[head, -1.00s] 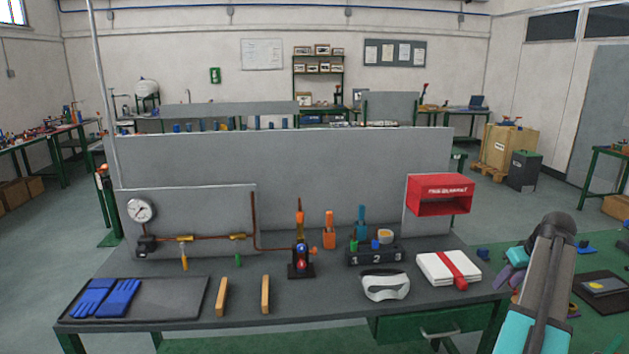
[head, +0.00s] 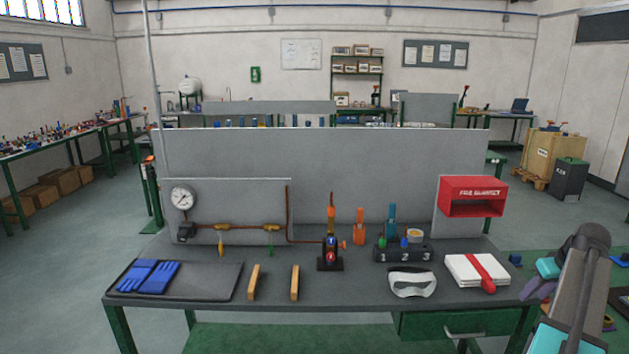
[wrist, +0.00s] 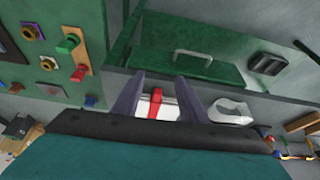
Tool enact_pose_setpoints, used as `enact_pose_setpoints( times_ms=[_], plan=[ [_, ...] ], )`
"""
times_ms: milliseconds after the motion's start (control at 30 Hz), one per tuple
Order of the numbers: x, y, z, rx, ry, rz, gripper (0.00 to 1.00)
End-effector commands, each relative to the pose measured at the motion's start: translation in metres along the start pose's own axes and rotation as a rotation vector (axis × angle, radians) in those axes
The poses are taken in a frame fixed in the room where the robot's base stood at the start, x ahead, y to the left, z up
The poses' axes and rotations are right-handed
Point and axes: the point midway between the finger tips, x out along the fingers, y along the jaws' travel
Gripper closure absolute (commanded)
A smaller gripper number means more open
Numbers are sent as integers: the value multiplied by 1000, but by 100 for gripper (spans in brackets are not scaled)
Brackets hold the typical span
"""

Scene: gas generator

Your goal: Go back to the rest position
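My arm shows at the right edge of the head view, with my gripper (head: 540,283) partly hidden behind it, off the right end of the bench. In the wrist view, the two purple-grey fingers of my gripper (wrist: 157,98) stand apart with nothing held between them. The white folded blanket with a red strap (wrist: 157,107) shows beyond the gap, apart from the fingers. It lies on the bench at the right in the head view (head: 477,272).
The dark workbench (head: 350,297) carries blue gloves (head: 148,276), wooden blocks (head: 254,282), a burner (head: 330,255), white goggles (head: 412,283) and a pipe panel with a gauge (head: 183,198). A red box (head: 473,188) is on the panel at the right. Floor left of the bench is clear.

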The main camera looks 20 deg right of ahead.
Motion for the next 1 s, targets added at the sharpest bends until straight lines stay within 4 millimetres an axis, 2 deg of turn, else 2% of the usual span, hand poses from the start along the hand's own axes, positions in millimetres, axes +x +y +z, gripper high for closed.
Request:
enact_pose_setpoints(
  times_ms=[267, 367, 533, 667, 867, 1000],
  plan=[
    [41, -43, -18, -54, -29, -54, 61],
    [65, -69, -24, -83, -48, -85, 61],
    [116, -129, -29, -146, -95, -152, 61],
    [154, -176, -24, -191, -138, -199, 61],
    [206, -248, -7, -264, -208, -264, 61],
    [240, -300, 12, -314, -262, -304, 61]
  ],
)
